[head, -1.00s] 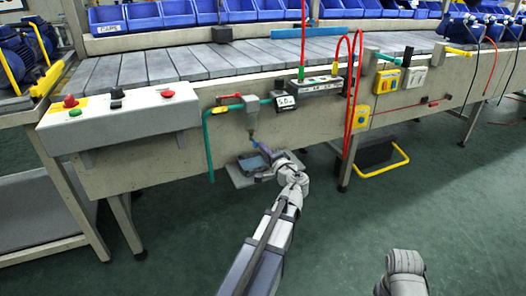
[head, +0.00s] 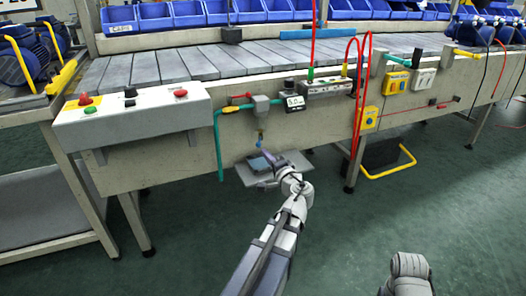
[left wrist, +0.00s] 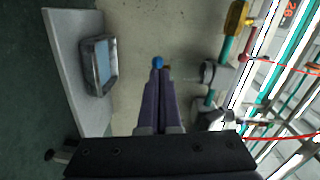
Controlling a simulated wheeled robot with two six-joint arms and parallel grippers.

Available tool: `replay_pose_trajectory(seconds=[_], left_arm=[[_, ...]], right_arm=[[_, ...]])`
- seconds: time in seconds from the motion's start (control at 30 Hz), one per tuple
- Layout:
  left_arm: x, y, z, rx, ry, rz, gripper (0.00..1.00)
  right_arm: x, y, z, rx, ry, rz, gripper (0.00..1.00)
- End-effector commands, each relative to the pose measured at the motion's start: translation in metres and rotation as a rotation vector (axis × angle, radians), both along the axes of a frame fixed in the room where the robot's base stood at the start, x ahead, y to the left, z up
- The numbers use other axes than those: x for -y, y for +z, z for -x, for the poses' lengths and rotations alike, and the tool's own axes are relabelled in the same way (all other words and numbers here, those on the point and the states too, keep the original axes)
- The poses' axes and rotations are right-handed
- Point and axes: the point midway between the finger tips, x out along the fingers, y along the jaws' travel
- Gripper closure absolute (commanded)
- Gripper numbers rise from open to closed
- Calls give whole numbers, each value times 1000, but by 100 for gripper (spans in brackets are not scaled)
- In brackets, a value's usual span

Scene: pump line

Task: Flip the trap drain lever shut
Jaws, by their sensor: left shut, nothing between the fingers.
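The grey trap (head: 261,105) hangs on the front of the line under the pipe. It also shows in the left wrist view (left wrist: 210,72). Below it is the small drain lever with a blue end (head: 260,140). In the left wrist view the blue end (left wrist: 157,62) lies just beyond my fingertips. I cannot tell whether they touch it. My left gripper (head: 267,154) is shut and empty, just below the lever; its purple fingers (left wrist: 159,74) lie together. The lever's exact angle is too small to tell. My right gripper is not in view.
A grey shelf plate (head: 288,164) with a small open box (head: 258,165) sits below the trap. A teal pipe (head: 218,150) runs down at its left, with a red handle (head: 242,95) above. A gauge (head: 294,102) and red hoses (head: 358,110) are at the right.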

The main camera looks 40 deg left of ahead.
Motion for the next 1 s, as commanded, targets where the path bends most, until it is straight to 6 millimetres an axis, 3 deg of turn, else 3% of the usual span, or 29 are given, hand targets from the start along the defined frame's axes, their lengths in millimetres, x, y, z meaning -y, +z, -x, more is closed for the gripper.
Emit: replay_pose_trajectory(seconds=[0.1, 0.3, 1.0], left_arm=[[17, 1, 11, 0, -3, 0, 100], [31, 2, 19, 0, -1, 0, 100], [32, 2, 19, 0, 0, 0, 100]], right_arm=[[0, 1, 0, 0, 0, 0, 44], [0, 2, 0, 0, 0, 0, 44], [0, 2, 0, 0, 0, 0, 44]])
